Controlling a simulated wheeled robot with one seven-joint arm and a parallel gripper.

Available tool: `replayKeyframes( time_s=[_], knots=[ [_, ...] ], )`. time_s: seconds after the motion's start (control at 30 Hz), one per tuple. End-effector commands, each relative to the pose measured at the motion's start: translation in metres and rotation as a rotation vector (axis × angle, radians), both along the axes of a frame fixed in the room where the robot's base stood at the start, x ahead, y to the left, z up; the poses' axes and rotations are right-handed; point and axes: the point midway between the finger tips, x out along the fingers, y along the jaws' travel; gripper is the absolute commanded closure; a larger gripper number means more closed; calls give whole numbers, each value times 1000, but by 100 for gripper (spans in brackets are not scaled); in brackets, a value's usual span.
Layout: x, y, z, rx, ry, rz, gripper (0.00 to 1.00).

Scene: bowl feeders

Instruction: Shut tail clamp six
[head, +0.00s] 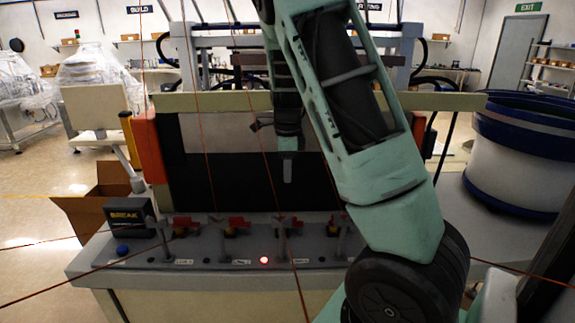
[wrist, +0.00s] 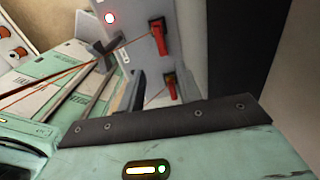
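A row of toggle clamps with red handles runs along the grey bench front in the head view: one at far left (head: 185,224), one beside it (head: 237,226), one right of centre (head: 290,222), and one partly hidden by my arm (head: 336,222). Small labels lie below them, too small to read, so I cannot tell which is clamp six. My gripper (head: 288,170) points down above and behind the row, apart from the handles. Its fingers are too small to judge. The wrist view shows two red clamp handles, an upper one (wrist: 157,40) and a lower one (wrist: 170,86).
A red lamp (head: 264,260) glows on the bench front and a blue button (head: 122,250) sits at its left. A dark panel (head: 230,165) stands behind the clamps. Thin red lines cross the view. A large white and blue bowl (head: 525,150) stands right.

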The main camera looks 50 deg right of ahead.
Motion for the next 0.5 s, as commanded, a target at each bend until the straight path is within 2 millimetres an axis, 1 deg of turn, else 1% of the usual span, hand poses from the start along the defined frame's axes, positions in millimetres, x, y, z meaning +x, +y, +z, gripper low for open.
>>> replayKeyframes(
  time_s=[0.03,0.1,0.2,0.5],
  knots=[
    [1,0,7,-2,-3,3,65],
    [1,0,14,-2,-4,2,65],
    [0,0,20,-1,-1,1,65],
    [0,0,23,-1,0,0,65]
  ],
)
